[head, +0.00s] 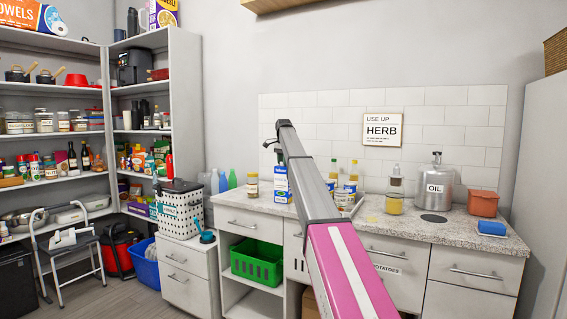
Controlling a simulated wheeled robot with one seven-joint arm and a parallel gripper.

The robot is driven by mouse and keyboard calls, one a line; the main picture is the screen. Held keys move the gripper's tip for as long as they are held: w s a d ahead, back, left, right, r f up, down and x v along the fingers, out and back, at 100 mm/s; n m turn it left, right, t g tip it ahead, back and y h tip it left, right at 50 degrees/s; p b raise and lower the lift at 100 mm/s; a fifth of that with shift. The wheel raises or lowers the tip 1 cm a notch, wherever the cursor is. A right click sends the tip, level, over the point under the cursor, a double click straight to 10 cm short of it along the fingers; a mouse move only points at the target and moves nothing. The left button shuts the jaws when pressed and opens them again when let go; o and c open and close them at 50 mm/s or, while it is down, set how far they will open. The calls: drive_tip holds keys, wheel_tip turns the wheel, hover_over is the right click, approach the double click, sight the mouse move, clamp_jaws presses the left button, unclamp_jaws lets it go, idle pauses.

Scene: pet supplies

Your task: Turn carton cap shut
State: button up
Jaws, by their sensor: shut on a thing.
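A blue and white carton (282,184) stands upright on the speckled counter, left of my arm. My arm reaches up from the bottom of the picture and bends down behind its grey link, over the carton. My gripper (279,154) is small and mostly hidden at the carton's top. It is shut on the carton's cap. The cap itself is covered, so its turn cannot be seen.
A jar (252,185) stands left of the carton. Several bottles and jars (350,187) sit close on the right, partly behind my arm. A glass dispenser (394,196), an oil canister (436,183) and a terracotta tub (483,203) stand farther right.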

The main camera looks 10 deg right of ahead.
idle(0.3)
drive_tip(key=o, duration=0.9)
drive_tip(key=shift+r, duration=0.1)
wheel_tip(320, 180, up, 11)
drive_tip(key=shift+f, duration=0.2)
